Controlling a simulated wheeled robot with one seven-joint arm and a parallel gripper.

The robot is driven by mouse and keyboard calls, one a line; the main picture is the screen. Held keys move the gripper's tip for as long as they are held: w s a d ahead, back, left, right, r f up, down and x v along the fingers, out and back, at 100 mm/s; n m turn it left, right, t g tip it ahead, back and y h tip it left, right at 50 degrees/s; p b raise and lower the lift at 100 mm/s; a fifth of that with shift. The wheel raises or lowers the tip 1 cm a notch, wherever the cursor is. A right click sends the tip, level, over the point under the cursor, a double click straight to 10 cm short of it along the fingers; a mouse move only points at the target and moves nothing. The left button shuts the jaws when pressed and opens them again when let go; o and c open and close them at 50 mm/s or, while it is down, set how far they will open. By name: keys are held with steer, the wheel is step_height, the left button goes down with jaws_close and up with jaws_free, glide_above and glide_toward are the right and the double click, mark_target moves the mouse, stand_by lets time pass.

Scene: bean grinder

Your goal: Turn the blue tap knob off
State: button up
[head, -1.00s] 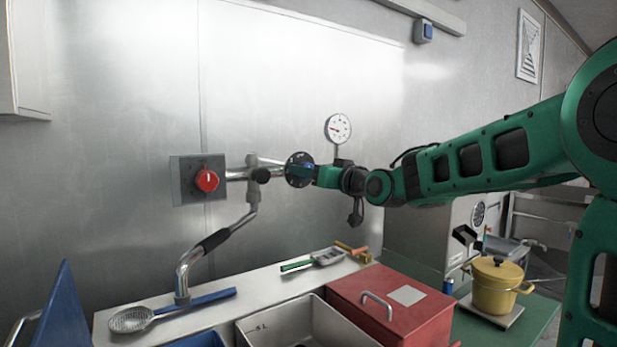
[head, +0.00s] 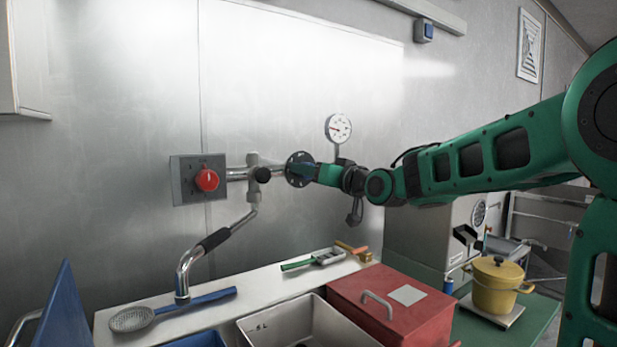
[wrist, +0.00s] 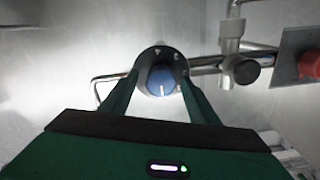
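The blue tap knob (wrist: 161,79) sits on a round dark dial (head: 293,169) fixed to the wall pipe. In the wrist view its white pointer line shows on the lower part of the knob. My gripper (head: 312,172) is at the dial, reaching in from the right. In the wrist view my gripper's fingers (wrist: 161,88) stand on either side of the knob, with dark dial showing between them and it, so they look open and not closed on it. In the head view my fingers hide most of the knob.
A red knob (head: 207,180) on a grey plate is left of the dial. A spout pipe (head: 215,240) hangs between them. A pressure gauge (head: 338,128) stands just above my wrist. Below are a sink (head: 250,325), a red box (head: 375,295) and a yellow pot (head: 497,285).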

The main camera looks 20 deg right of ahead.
steer(key=shift+s, duration=0.1)
steer(key=v, duration=1)
steer(key=shift+s, duration=0.25)
